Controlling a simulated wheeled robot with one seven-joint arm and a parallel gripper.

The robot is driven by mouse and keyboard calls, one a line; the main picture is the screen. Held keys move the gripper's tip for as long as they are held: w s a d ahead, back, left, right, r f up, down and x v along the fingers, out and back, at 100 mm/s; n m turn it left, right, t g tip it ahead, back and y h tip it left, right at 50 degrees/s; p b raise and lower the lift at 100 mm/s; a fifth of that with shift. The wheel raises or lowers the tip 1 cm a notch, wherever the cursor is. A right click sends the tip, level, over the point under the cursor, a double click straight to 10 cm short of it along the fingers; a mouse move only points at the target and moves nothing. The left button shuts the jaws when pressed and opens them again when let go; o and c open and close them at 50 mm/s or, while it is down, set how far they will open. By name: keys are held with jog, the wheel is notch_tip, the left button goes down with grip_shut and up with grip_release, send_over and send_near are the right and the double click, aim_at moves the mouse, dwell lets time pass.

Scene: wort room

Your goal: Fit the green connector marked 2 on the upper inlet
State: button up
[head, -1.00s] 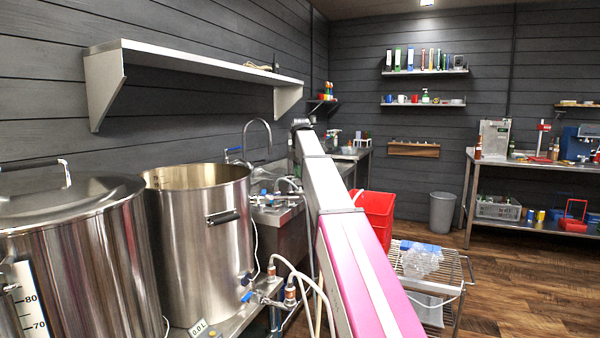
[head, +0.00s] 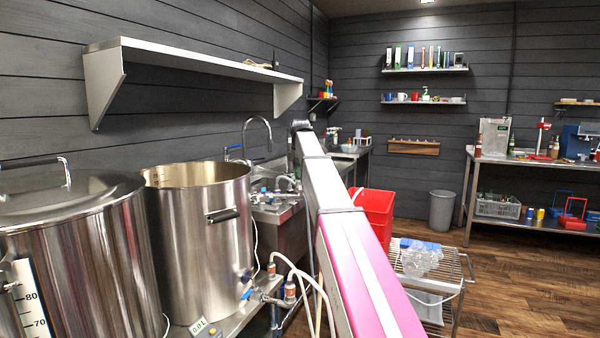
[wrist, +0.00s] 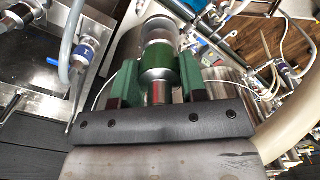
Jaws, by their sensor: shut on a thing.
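My gripper (wrist: 160,82) shows in the wrist view with a green finger on each side of a silver connector with a green band (wrist: 158,62). It is shut on this green connector, whose silver body points to the top of the picture. The mark on the connector cannot be read from here. In the head view my gripper is not clearly visible among the metal fittings (head: 282,190) beside the open kettle. I cannot tell for sure which fitting is the upper inlet, or whether the connector touches it.
A blue-banded connector (wrist: 84,52) hangs on a grey hose left of my gripper. A pale hose (wrist: 292,130) curves close on the right. An open steel kettle (head: 195,250) and a lidded one (head: 75,260) stand left. A red bin (head: 374,212) and a wire cart (head: 455,268) stand right.

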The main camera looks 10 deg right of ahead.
jog(key=shift+f, duration=0.6)
jog(key=o, duration=1.1)
